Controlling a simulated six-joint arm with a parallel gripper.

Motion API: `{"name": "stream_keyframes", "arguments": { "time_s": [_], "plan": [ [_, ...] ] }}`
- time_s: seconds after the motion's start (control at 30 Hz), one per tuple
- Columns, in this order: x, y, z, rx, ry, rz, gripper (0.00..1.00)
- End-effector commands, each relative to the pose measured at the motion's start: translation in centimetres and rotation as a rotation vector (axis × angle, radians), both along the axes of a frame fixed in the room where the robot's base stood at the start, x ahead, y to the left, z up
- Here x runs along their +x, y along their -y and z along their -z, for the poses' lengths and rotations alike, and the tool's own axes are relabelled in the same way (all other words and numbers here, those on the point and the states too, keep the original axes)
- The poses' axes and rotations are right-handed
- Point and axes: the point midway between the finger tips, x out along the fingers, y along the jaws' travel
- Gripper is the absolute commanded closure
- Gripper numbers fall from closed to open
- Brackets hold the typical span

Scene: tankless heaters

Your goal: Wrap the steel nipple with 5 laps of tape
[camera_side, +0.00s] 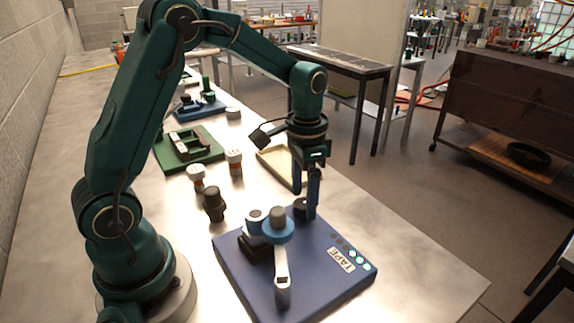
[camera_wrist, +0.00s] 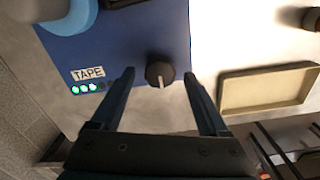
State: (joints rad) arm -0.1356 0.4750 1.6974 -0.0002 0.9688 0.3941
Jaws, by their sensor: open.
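A blue tape station (camera_side: 232,262) with a TAPE label stands on the bench. A grey cylinder (camera_side: 278,214), apparently the steel nipple, stands upright in its round blue holder (camera_side: 278,234). A white strip (camera_side: 281,262) runs from the holder toward a short post (camera_side: 283,294); the laps on the nipple cannot be made out. A black knob (camera_side: 300,208) with a pale pointer line sits at the station's far corner. My gripper (camera_side: 304,203) points down at the knob. In the wrist view the open fingers (camera_wrist: 159,73) are on either side of the knob (camera_wrist: 157,68), with gaps visible.
Three green lights (camera_wrist: 84,89) glow beside the label, with dark ones next to them. An empty beige tray (camera_wrist: 268,88) lies beyond the station. Several fittings (camera_side: 214,204) and a green fixture (camera_side: 190,148) stand farther along the bench. The bench's right front is clear.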

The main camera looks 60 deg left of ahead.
Motion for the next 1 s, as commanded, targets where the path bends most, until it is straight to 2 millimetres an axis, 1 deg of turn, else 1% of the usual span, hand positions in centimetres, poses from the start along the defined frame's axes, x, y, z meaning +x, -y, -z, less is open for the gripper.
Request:
{"name": "stream_keyframes", "arguments": {
  "time_s": [0.03,0.1,0.23,0.33,0.6,0.67,0.77,0.83,0.97,1.0],
  "plan": [
    [0.1,0.0,-0.8,0.001,0.005,0.000,0.22],
    [0.1,0.0,-1.8,0.001,0.007,0.000,0.22],
    [0.1,0.0,-3.1,0.001,0.004,0.000,0.22],
    [0.0,0.0,-3.5,0.000,0.002,0.000,0.22],
    [0.0,0.1,-3.6,0.000,0.002,0.001,0.22],
    [0.1,0.1,-3.9,0.002,0.014,0.004,0.22],
    [0.2,0.4,-5.6,0.008,0.064,0.014,0.22],
    [-0.3,0.8,-7.1,0.013,0.107,0.024,0.22],
    [-2.3,1.6,-9.9,0.020,0.197,0.030,0.22],
    [-3.0,1.9,-10.6,0.021,0.224,0.025,0.22]
  ]
}}
